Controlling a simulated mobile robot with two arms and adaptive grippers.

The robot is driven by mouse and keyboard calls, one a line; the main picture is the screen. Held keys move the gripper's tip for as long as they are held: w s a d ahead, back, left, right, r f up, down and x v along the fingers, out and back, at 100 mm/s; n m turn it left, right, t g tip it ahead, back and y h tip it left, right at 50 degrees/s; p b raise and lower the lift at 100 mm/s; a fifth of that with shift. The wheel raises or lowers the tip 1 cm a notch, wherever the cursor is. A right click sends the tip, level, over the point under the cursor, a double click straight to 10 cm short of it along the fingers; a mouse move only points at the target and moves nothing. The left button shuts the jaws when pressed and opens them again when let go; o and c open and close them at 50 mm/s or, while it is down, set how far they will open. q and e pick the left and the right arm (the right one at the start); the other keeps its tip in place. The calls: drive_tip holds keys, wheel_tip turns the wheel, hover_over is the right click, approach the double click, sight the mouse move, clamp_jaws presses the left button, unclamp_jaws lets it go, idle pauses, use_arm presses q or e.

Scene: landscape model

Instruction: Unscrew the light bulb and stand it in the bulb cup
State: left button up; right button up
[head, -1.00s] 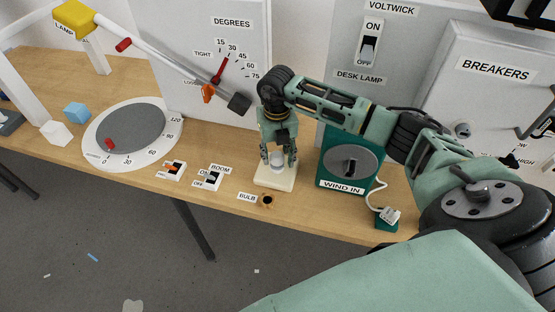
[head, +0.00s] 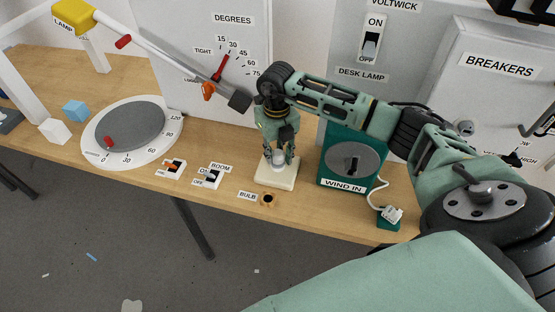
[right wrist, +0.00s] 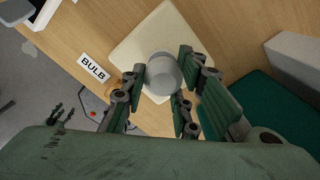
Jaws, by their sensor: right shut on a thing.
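The light bulb (head: 278,162) is a pale grey rounded bulb upright over a cream square base (head: 273,180) on the bench. My right gripper (head: 279,158) points down at it, with its fingers shut around the bulb. In the right wrist view the bulb (right wrist: 162,74) sits between the fingers (right wrist: 158,85), over the cream base (right wrist: 135,50). The fingers partly hide the bulb; I cannot tell whether it is still threaded in. The bulb cup (head: 268,199) is a small wooden ring with a dark hole, beside the BULB label, in front of the base. My left gripper is not in view.
The green WIND IN box (head: 340,180) with its grey dial stands just right of the base. Two small switches (head: 208,178) and a round turntable (head: 160,120) lie to the left. A grey boom end (head: 240,100) hangs close behind my right gripper. The bench's front edge is near the cup.

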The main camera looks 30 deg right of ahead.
drive_tip(key=shift+s+d+n+b, duration=0.15)
drive_tip(key=shift+n+b, duration=0.15)
drive_tip(key=shift+n, duration=0.35)
drive_tip(key=shift+w+d+n+b, duration=0.15)
drive_tip(key=shift+n+b, duration=0.15)
drive_tip(key=shift+n, duration=0.35)
drive_tip(key=shift+c, duration=0.3)
drive_tip(key=shift+o, duration=0.2)
drive_tip(key=shift+s+n, duration=0.15)
drive_tip(key=shift+n, duration=0.25)
drive_tip(key=shift+d+n+b, duration=0.15)
drive_tip(key=shift+n+b, duration=0.95)
drive_tip(key=shift+n, duration=0.9)
drive_tip(key=shift+c, duration=0.2)
drive_tip(key=shift+r+n+b, duration=0.1)
drive_tip(key=shift+n+b, duration=0.3)
drive_tip(key=shift+n, duration=0.6)
